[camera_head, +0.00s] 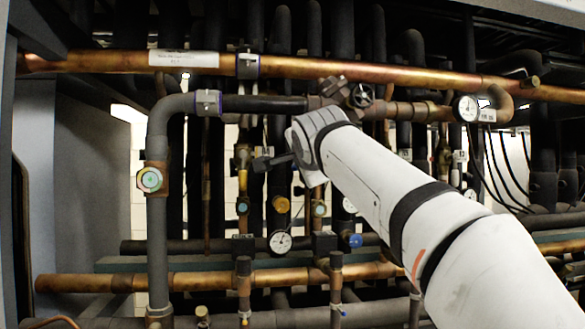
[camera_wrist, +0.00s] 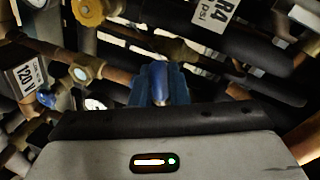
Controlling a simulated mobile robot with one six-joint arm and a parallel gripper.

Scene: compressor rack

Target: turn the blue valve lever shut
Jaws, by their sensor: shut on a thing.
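In the wrist view, my gripper (camera_wrist: 160,82) is shut on the blue valve lever (camera_wrist: 159,92). The dark blue fingers stand on either side of the lever, whose brighter blue surface shows between them. The valve body behind the lever is mostly hidden by the fingers. In the head view, my white arm reaches in from the lower right and my gripper (camera_head: 272,161) shows only as a dark shape among the pipes left of the wrist. The lever cannot be made out clearly there.
A large copper pipe (camera_head: 320,69) crosses above the arm. A grey insulated pipe (camera_head: 157,235) stands at the left. Gauges (camera_head: 280,242) and a blue knob (camera_head: 355,240) sit below. In the wrist view, a yellow knob (camera_wrist: 88,12) and dark pipes crowd close around the gripper.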

